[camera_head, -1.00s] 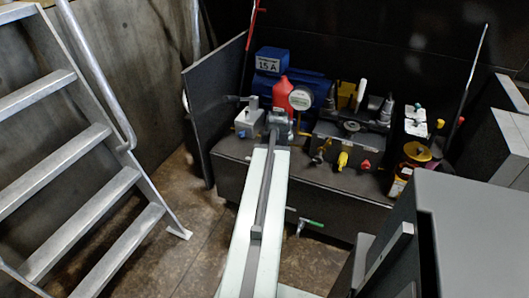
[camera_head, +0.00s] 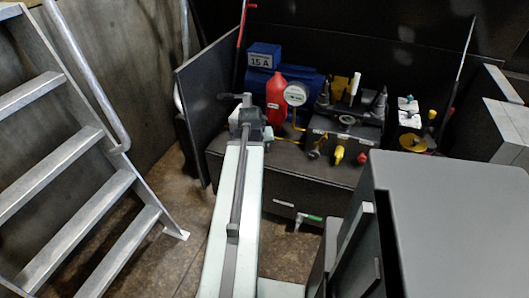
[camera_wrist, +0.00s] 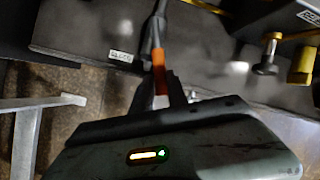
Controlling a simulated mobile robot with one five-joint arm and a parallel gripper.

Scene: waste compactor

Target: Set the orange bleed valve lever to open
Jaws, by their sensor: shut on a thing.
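The orange lever (camera_wrist: 159,72) shows in the wrist view as a short orange piece between the fingers of my gripper (camera_wrist: 160,90), which is shut on it. A dark rod or fitting continues beyond the orange piece toward the top of the view. In the head view my gripper (camera_head: 245,105) is at the left end of the dark bench, left of the red bottle. My arm and wrist hide the lever there, so its angle cannot be told from that view.
A red bottle (camera_head: 277,100), a round gauge (camera_head: 295,95) and a blue motor (camera_head: 300,85) stand close by on the bench (camera_head: 280,165). A yellow knob (camera_head: 338,155) and a green-handled tap (camera_head: 308,217) are to the right. A metal stair (camera_head: 70,170) stands left; a grey cabinet (camera_head: 440,210) is right.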

